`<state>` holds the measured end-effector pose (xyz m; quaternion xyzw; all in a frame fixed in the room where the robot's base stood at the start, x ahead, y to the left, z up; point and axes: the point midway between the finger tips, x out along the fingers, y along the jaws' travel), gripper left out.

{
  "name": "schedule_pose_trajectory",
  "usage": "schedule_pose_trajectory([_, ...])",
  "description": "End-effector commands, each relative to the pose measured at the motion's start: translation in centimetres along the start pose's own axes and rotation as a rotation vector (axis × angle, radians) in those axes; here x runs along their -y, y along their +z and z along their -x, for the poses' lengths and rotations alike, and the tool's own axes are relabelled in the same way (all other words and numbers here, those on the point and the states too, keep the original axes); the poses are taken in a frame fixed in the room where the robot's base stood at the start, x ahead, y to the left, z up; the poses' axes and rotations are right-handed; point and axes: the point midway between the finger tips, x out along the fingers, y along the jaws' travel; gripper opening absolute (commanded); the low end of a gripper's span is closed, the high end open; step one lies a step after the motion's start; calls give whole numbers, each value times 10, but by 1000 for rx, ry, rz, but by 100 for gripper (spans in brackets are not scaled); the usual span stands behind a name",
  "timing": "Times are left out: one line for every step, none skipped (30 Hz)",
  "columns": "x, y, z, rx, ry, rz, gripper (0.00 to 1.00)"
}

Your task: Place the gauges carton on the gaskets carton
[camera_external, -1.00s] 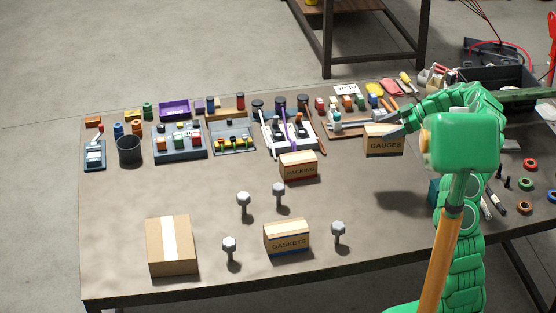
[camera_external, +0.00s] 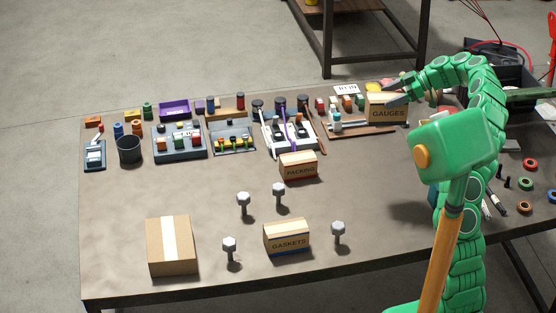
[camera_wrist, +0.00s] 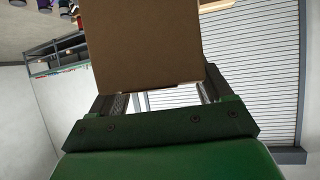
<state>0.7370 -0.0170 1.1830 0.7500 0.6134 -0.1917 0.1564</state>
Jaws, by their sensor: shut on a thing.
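The gauges carton (camera_external: 388,111) is a small brown box with a dark band along its bottom, held in the air over the right rear of the table. My gripper (camera_external: 398,97) is shut on it. In the wrist view the carton (camera_wrist: 145,45) fills the upper middle, between the fingers (camera_wrist: 160,100). The gaskets carton (camera_external: 287,239) stands on the table at front centre, with a blue band along its bottom and nothing on top. My gripper is well behind it and to its right.
Bolts stand upright around the gaskets carton, one close on its left (camera_external: 230,247) and one close on its right (camera_external: 338,231). The packing carton (camera_external: 299,167) stands behind it. A larger taped box (camera_external: 171,246) is at front left. Several fixtures line the rear edge.

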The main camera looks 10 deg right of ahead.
Motion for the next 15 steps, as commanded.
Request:
schedule_pose_trajectory([3, -1, -3, -2, 0, -1, 37])
schedule_pose_trajectory([5, -1, -5, -2, 1, -1, 37])
schedule_pose_trajectory([8, -2, -8, -2, 5, -3, 37])
schedule_pose_trajectory([10, -2, -10, -2, 8, -3, 37])
schedule_pose_trajectory([13, -2, -13, -2, 11, -4, 37])
schedule_pose_trajectory([17, -3, -17, -3, 11, -6, 37])
schedule_pose_trajectory([21, -2, -22, -3, 12, -9, 37])
schedule_pose_trajectory([24, -2, -26, -2, 16, -11, 37])
schedule_pose_trajectory([28, -3, -30, -2, 19, -11, 37])
schedule_pose_trajectory([32, -3, -34, -2, 20, -12, 37])
schedule_pose_trajectory([37, -4, -38, -3, 21, -12, 37])
schedule_pose_trajectory([42, -5, -43, -3, 24, -14, 37])
schedule_pose_trajectory([46, -5, -47, -3, 26, -14, 37])
schedule_pose_trajectory([50, -5, -51, -3, 26, -15, 37])
schedule_pose_trajectory([56, -5, -57, -3, 26, -16, 37])
